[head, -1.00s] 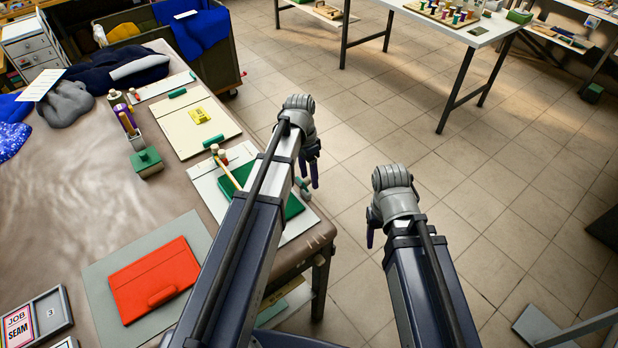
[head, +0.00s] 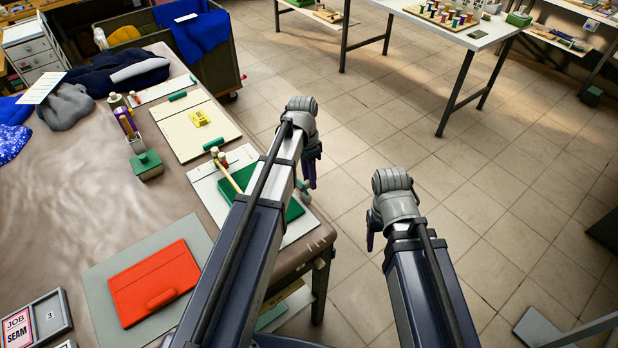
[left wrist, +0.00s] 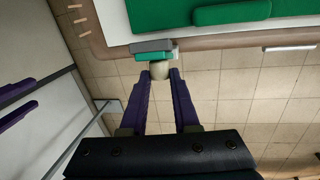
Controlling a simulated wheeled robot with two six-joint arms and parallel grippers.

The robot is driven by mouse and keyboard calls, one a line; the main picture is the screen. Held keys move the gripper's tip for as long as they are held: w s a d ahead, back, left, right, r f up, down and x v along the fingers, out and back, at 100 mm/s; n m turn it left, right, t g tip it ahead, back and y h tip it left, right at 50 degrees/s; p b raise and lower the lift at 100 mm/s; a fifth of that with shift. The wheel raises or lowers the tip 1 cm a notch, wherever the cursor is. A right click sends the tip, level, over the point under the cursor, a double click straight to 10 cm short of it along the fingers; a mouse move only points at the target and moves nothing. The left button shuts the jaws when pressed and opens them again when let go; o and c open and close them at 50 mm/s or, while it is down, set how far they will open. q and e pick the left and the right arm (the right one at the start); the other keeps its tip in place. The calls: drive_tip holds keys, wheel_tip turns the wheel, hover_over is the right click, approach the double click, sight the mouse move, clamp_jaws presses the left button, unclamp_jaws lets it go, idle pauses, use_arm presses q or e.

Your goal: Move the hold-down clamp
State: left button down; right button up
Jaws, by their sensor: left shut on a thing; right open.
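In the left wrist view, the purple fingers of my left gripper (left wrist: 159,74) are shut on a pale round knob (left wrist: 160,67). The knob sits against a small grey and green piece (left wrist: 153,46) at the table edge, which looks like the hold-down clamp. In the head view, my left gripper (head: 310,172) is beside the table's right edge, and the grey clamp part (head: 303,190) shows only partly behind my arm. My right gripper (head: 372,232) is open and empty over the floor. Its fingers also show in the left wrist view (left wrist: 18,104).
The clamp is beside a white board bearing a green panel (head: 240,180) with a wooden-handled tool. A cream board (head: 195,130), a green-lidded block (head: 146,166) and a red folder (head: 153,284) lie on the table (head: 90,200).

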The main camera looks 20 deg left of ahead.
use_arm(q)
drive_tip(key=g+y+b, duration=0.1)
drive_tip(key=w+d+f+g+y+b, duration=0.1)
drive_tip(key=g, duration=0.1)
drive_tip(key=shift+w, duration=0.15)
drive_tip(key=c, duration=0.7)
unclamp_jaws()
drive_tip(key=shift+o, duration=0.2)
drive_tip(key=shift+r, duration=0.1)
drive_tip(key=p+v, duration=0.7)
drive_tip(key=shift+w+r, duration=0.2)
drive_tip(key=shift+r, duration=0.1)
